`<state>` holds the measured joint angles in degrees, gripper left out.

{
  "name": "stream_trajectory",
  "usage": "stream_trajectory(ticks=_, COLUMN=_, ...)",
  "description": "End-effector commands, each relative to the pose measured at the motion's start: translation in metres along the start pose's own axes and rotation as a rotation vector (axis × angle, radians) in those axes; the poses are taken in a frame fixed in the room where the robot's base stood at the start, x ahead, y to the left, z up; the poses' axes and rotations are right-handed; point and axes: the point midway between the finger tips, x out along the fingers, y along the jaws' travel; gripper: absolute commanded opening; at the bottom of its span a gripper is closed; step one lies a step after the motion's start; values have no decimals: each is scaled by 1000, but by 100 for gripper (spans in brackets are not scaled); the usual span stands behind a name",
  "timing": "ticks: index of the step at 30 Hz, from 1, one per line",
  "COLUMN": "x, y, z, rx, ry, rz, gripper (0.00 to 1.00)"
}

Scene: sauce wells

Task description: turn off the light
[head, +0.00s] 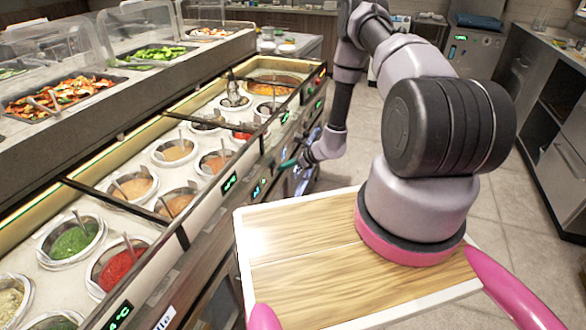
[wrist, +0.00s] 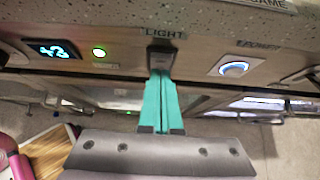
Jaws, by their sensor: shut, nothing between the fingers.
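The light switch (wrist: 161,56) is a small dark rectangular piece under a "LIGHT" label on the grey speckled counter front, in the middle of the wrist view. My gripper (wrist: 160,76) has two teal fingers pressed together, empty, with the tips at the lower edge of the switch. The tips hide part of it, and I cannot tell whether they touch it or which way it is set. In the head view my gripper (head: 289,164) is small, beside the front panel of the sauce counter. The switch cannot be made out there.
In the head view, the counter (head: 190,208) holds several sauce wells. Open floor (head: 350,155) lies right of it.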

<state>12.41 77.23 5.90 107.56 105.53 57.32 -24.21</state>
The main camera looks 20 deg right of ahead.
Motion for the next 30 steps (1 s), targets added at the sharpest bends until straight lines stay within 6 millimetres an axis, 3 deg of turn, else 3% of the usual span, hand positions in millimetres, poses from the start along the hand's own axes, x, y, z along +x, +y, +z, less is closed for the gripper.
stream_trajectory(ticks=16, x=9, y=1, z=12, rx=-4, ry=1, rz=2, gripper=0)
stream_trajectory(ticks=30, x=3, y=0, z=16, rx=-1, ry=1, rz=1, gripper=0)
